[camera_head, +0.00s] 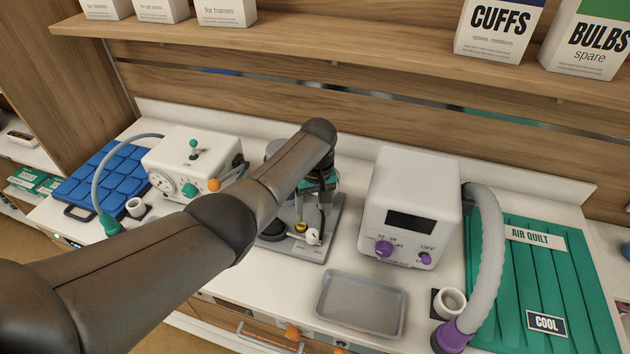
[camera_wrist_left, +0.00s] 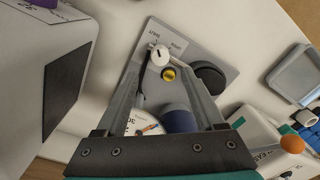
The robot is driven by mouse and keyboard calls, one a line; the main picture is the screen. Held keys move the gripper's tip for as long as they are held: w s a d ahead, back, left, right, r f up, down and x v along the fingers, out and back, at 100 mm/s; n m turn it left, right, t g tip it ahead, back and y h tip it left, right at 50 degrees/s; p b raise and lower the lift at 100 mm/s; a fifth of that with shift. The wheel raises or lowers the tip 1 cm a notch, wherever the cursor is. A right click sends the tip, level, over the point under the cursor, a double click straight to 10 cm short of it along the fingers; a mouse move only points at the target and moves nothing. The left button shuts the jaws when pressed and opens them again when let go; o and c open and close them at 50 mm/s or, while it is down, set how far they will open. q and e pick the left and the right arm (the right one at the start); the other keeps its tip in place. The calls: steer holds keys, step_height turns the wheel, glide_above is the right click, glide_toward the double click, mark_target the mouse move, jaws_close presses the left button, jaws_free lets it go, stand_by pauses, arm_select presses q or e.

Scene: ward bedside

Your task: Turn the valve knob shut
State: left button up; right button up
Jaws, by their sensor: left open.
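A small white knob (camera_head: 312,236) with a dark mark sits on a grey plate (camera_head: 318,252) in the middle of the counter. It also shows in the left wrist view (camera_wrist_left: 160,55), beside a small yellow part (camera_wrist_left: 168,73) and a dark round part (camera_wrist_left: 209,77). My left gripper (camera_head: 316,222) points down over the plate, partly hidden by its own arm. In the left wrist view its open fingers (camera_wrist_left: 158,48) reach toward the knob, which shows between their tips. I cannot tell whether they touch it. My right gripper is not in view.
A white box with purple knobs (camera_head: 410,205) stands right of the plate, with a grey hose (camera_head: 487,260) beside it. A grey tray (camera_head: 362,303) lies in front. A white gauge box (camera_head: 190,165) stands left. A shelf (camera_head: 330,52) overhangs the back.

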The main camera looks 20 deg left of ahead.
arm_select(q)
step_height(320, 180, up, 8)
steer(key=shift+f+p, duration=0.25)
steer(key=shift+p, duration=0.1)
steer(key=shift+d+f, duration=0.1)
steer(key=shift+d, duration=0.05)
